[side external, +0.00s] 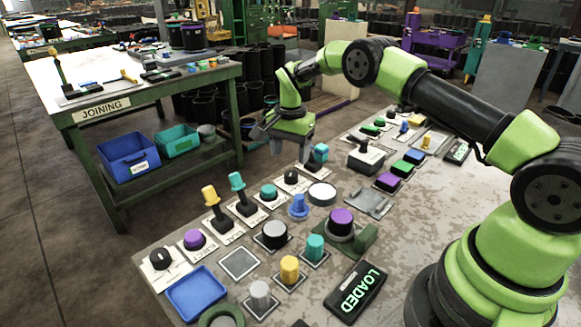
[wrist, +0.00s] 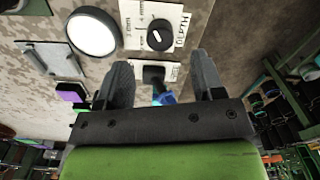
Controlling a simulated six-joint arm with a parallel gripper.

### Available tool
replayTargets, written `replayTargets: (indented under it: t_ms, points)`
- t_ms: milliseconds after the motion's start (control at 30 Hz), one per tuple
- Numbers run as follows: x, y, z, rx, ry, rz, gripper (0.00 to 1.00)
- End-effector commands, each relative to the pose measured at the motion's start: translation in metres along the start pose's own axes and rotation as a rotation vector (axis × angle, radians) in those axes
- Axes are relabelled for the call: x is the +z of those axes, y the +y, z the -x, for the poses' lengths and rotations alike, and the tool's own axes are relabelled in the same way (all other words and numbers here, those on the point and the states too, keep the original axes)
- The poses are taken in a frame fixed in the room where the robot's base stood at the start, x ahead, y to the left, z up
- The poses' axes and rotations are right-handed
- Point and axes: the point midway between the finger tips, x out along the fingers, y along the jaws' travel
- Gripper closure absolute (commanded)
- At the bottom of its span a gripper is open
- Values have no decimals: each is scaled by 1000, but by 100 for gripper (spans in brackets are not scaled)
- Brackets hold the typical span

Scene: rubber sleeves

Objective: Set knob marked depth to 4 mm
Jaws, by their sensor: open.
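The depth knob (wrist: 160,34) is a round black knob with a white pointer line, on a white plate lettered DEPTH, with scale marks including 4 mm. Which mark the pointer meets is too small to tell. In the side view the likely same knob (side external: 291,176) sits on its plate at the table's far edge. My gripper (side external: 285,143) is above that edge, pointing down, apart from the knob. In the wrist view my gripper (wrist: 160,72) is open, nothing held, with the knob just beyond its fingertips.
A small black control with a blue tip (wrist: 163,98) appears between my fingers in the wrist view. A white disc (wrist: 92,33) lies beside the knob. Several levers, knobs and buttons crowd the table, including a yellow lever (side external: 211,196) and a purple knob (side external: 341,220).

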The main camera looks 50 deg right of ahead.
Motion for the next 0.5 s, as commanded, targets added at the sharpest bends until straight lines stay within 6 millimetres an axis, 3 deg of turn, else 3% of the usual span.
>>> replayTargets:
  t_ms: [200, 500]
  points:
    - [0, 0, 30, 0, 0, 0, 38]
    - [0, 0, 35, 1, -1, 0, 38]
